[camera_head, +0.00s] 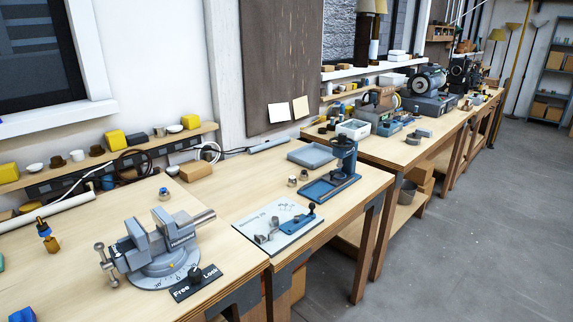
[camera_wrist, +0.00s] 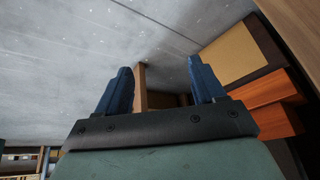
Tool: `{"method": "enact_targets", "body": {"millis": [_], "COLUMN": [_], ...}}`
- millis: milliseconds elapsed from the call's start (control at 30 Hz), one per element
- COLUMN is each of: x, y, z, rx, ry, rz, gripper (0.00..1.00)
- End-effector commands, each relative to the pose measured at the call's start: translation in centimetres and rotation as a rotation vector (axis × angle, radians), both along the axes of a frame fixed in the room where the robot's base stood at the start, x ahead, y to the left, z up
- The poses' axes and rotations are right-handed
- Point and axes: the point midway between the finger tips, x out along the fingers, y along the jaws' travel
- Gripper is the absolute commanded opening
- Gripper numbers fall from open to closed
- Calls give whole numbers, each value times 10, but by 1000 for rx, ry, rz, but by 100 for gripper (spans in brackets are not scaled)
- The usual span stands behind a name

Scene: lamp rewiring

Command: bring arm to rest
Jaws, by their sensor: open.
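My gripper (camera_wrist: 160,85) shows in the wrist view with its two blue fingers spread apart and nothing between them. Behind the fingers are the grey floor and, to the right, brown and orange box shapes. In the head view no clear whole gripper shows; a small blue piece at the bottom left edge may be part of my arm, but I cannot tell. The workbench (camera_head: 225,195) carries a grey vise (camera_head: 160,250) at the front left, with a "Free / Lock" plate (camera_head: 195,283) beside it.
A white board with small metal parts (camera_head: 278,228) and a blue press stand (camera_head: 335,175) stand right of the vise. A blue-tipped brass piece (camera_head: 46,235) stands at the left. In the wrist view, a cardboard box (camera_wrist: 228,57) is at the right. Open floor (camera_head: 470,220) lies right of the benches.

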Motion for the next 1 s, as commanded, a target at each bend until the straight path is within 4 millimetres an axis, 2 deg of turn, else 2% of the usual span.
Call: {"method": "enact_targets", "body": {"millis": [33, 167, 200, 267, 300, 500, 600, 700, 767, 1000], "x": [-34, -109, -133, -168, -193, -307, -351, -381, -392, -392], "y": [11, 33, 38, 46, 50, 64, 67, 68, 68, 68], "z": [-8, -27, -32, -36, -37, -31, -23, -15, -12, -12], "rx": [12, 31, 37, 39, 40, 26, 11, -3, -9, -9], "ry": [71, 258, 317, 406, 465, 755, 869, 953, 987, 987], "rz": [8, 26, 29, 36, 38, 43, 43, 41, 40, 40], "gripper": [69, 69, 69, 69, 69, 69, 69, 69, 69, 69]}}
